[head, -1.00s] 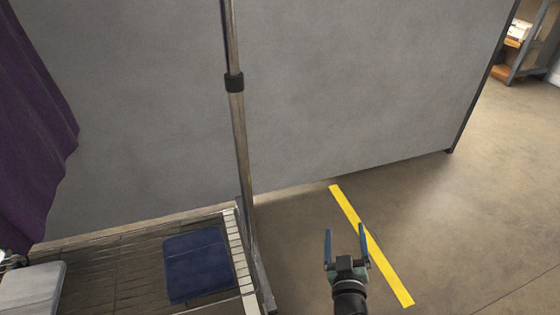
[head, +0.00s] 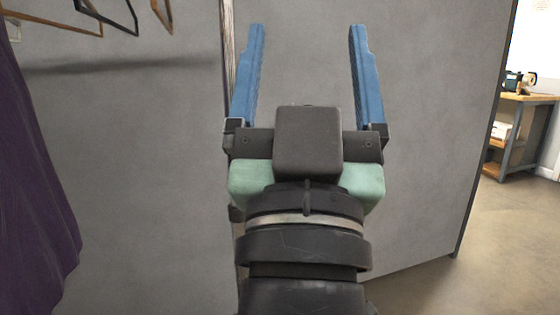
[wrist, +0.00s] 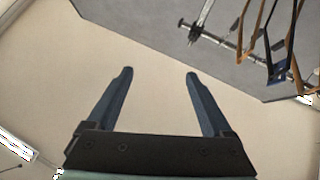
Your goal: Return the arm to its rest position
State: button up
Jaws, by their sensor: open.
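My gripper (head: 306,50) is raised in the middle of the head view, its two blue fingers pointing up and spread apart. Nothing is between them. In the wrist view my gripper (wrist: 158,75) is also open and empty, with a plain pale surface behind the fingers. In the head view the gripper and wrist hide part of the grey partition (head: 150,180) and most of the metal rail post (head: 228,50).
Hangers (head: 110,15) hang at the upper left, and hangers on a rail (wrist: 265,45) show at the wrist view's upper right. A purple garment (head: 35,200) hangs at the left. A workbench (head: 525,110) stands beyond the partition at right, with open floor (head: 500,215) before it.

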jog(key=s+a+r+n+t+y, duration=0.1)
jog(key=s+a+r+y, duration=0.15)
jog(key=s, duration=0.25)
notch_tip(320, 180, up, 38)
jog(key=p, duration=3.8)
jog(key=shift+w+d+r, duration=0.25)
